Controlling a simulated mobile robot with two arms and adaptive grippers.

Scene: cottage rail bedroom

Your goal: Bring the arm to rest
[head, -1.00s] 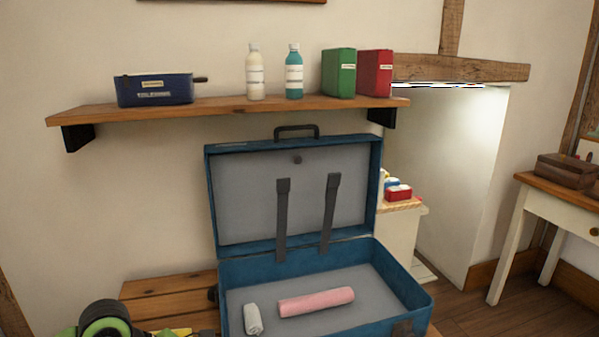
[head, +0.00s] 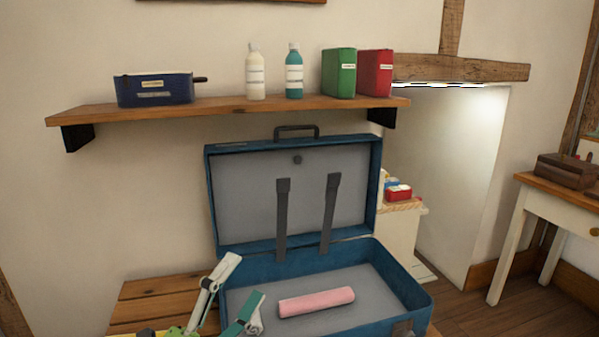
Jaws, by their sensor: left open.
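My left gripper (head: 232,291) is at the lower left of the head view, by the left side of the blue suitcase (head: 428,300). Its two fingers, one pale and one teal, are spread apart with nothing between them. The suitcase stands open with its lid up. A pink roll (head: 316,302) lies inside it. A small whitish roll (head: 256,321) lies to the left of the pink one, partly hidden behind the teal finger. I cannot tell whether the finger touches it. My right gripper is not in view.
The suitcase rests on a wooden slatted surface (head: 160,290). Above it, a wall shelf (head: 220,107) holds a dark blue box (head: 154,88), two bottles, a green book (head: 339,73) and a red book (head: 375,73). A desk (head: 560,200) stands at the right.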

